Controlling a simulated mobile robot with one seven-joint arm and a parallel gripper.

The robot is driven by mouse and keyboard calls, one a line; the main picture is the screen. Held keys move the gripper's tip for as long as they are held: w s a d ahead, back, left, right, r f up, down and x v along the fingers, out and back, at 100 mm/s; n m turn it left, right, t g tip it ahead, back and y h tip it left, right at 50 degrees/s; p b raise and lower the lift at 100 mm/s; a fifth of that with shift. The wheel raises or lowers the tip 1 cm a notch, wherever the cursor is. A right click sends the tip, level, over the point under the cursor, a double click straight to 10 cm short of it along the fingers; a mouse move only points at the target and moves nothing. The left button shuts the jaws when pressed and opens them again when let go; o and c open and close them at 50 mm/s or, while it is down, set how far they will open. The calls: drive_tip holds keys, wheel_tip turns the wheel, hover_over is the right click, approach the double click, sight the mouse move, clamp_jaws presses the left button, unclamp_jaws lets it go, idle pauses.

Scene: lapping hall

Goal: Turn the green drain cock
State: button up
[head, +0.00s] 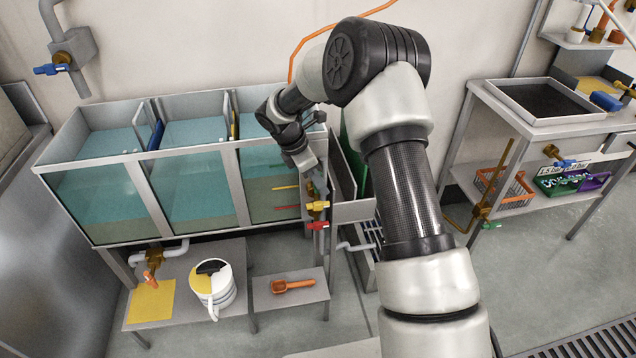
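A small green handle (491,225) sits low under the right-hand bench, at the foot of a brass pipe; it looks like the green drain cock. My gripper (304,164) is far to its left, by the right end of the tank row, pointing down. It is small and dark here, and its fingers cannot be told open or shut. Near and below it are a yellow-handled cock (318,206) and a red-handled cock (318,225). My gripper is apart from the green handle.
Tanks of blue-green liquid (190,190) stand left of my arm. Below them are an orange-handled cock (149,279), a white jug (222,292) and an orange scoop (292,286). The right bench (550,128) carries a tray; a blue-handled cock (565,163) is below.

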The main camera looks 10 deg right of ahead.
clamp_jaws()
